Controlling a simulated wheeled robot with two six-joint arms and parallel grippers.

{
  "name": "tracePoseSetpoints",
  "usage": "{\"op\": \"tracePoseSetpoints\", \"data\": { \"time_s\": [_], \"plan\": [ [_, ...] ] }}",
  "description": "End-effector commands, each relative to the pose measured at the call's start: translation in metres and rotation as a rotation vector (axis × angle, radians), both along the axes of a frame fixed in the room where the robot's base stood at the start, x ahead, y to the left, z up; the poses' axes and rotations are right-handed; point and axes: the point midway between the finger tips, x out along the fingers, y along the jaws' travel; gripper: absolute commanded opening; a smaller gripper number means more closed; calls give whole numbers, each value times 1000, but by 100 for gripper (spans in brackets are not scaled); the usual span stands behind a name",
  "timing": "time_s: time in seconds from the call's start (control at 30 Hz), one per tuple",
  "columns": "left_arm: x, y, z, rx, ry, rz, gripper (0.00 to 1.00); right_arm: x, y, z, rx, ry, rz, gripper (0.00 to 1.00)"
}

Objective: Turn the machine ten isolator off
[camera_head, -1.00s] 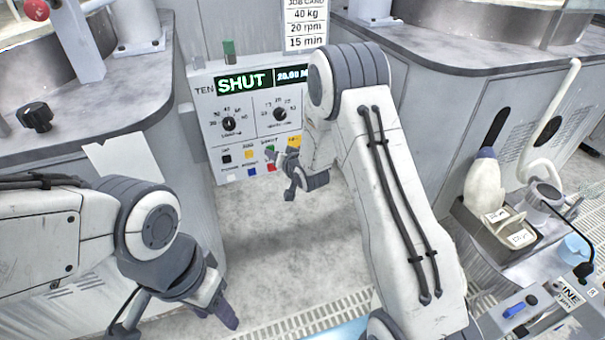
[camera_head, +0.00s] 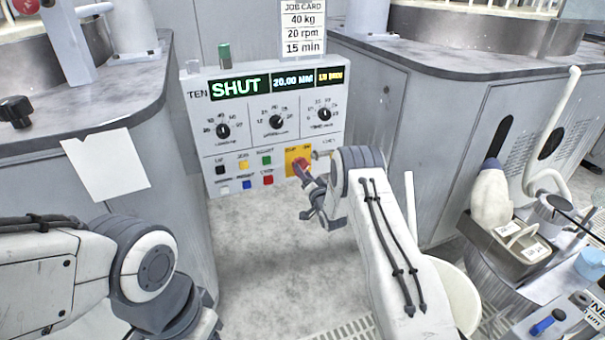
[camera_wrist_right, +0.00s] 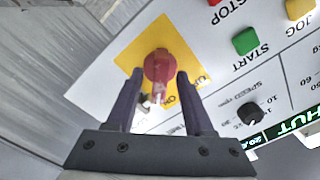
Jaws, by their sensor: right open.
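The machine ten panel (camera_head: 205,135) reads TEN and SHUT. Its isolator is a red rotary handle (camera_head: 301,165) on a yellow plate (camera_head: 291,155) at the panel's lower right. My right gripper (camera_head: 304,190) is at this handle and partly covers it. In the right wrist view the red handle (camera_wrist_right: 158,68) shows between the open fingertips (camera_wrist_right: 159,75), with the yellow plate (camera_wrist_right: 130,45) behind. A gap shows on each side of the handle, and I cannot tell whether a finger touches it. My left arm is at the lower left, its fingers out of frame.
Coloured push buttons (camera_head: 266,160) and dials (camera_head: 276,122) sit close to the isolator. A job card (camera_head: 303,28) hangs above. Grey cabinets stand on both sides, with a bottle (camera_head: 492,195) in a caddy at right. The floor below the panel is clear.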

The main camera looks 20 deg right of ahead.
Motion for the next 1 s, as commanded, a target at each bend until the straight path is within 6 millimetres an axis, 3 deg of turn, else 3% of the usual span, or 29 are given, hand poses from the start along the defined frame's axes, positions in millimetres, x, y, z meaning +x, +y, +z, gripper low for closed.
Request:
{"op": "tracePoseSetpoints", "data": {
  "time_s": [0.2,0.47,0.53,0.6,0.63,1.0],
  "plan": [
    [0,0,-4,0,0,0,50,15,1,-1,0,1,1,52],
    [0,0,-4,0,0,0,50,17,1,0,0,2,1,52],
    [0,0,-4,0,0,0,50,17,1,0,0,2,1,33],
    [0,0,-4,0,0,0,50,17,1,0,0,1,0,7],
    [0,0,-4,0,0,0,50,16,1,0,0,1,0,0],
    [0,0,-6,0,0,0,50,16,0,-1,-33,1,-1,0]
  ]
}}
